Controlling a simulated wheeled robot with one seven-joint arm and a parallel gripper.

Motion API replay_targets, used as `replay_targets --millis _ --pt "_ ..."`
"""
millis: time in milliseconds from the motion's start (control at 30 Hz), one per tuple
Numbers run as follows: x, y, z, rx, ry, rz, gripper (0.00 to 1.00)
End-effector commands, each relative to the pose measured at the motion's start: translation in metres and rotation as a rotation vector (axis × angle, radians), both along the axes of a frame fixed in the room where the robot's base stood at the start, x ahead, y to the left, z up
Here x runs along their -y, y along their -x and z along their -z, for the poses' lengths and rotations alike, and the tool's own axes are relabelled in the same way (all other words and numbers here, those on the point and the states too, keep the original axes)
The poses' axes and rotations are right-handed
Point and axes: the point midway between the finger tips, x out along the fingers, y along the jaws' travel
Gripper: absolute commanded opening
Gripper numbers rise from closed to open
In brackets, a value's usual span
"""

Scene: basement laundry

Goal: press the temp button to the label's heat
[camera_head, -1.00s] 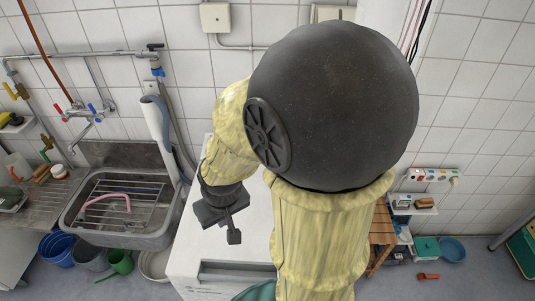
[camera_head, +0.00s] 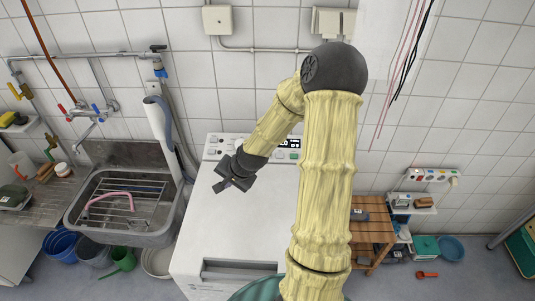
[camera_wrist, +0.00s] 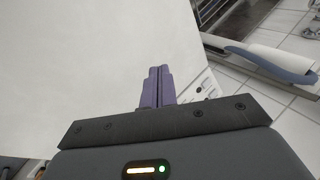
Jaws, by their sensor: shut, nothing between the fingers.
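The white washing machine (camera_head: 235,215) has a control panel along its back edge (camera_head: 213,147), with small buttons, a dark lit display (camera_head: 290,143) and a green button (camera_head: 294,156). My arm hides part of the panel. I cannot tell which button is temp, and I cannot make out the label. My gripper (camera_head: 222,187) is above the machine's top at its left side, in front of the panel and apart from the buttons. In the wrist view its purple fingers (camera_wrist: 156,87) are together and empty. Part of the panel (camera_wrist: 204,88) shows right of them.
A metal sink (camera_head: 120,210) with a rack and a pink hose stands left of the machine. A grey hose (camera_head: 160,125) hangs between them. A wooden stool (camera_head: 372,235) and small shelves (camera_head: 412,205) are at the right. The machine's top is clear.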

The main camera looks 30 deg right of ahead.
Motion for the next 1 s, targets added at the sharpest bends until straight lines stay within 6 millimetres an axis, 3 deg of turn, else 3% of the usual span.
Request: replay_targets --millis 167,300,400,533,667,1000 --pt "0.05 -0.033 -0.002 0.103 -0.209 0.311 0.0" --pt "0.102 -0.053 -0.013 0.205 -0.38 0.571 0.0" --pt "0.145 -0.059 -0.025 0.28 -0.495 0.747 0.0" --pt "0.185 -0.061 -0.037 0.353 -0.596 0.899 0.0" --pt "0.199 -0.06 -0.041 0.38 -0.63 0.95 0.0" --pt "0.198 -0.06 -0.039 0.379 -0.628 0.949 0.0"
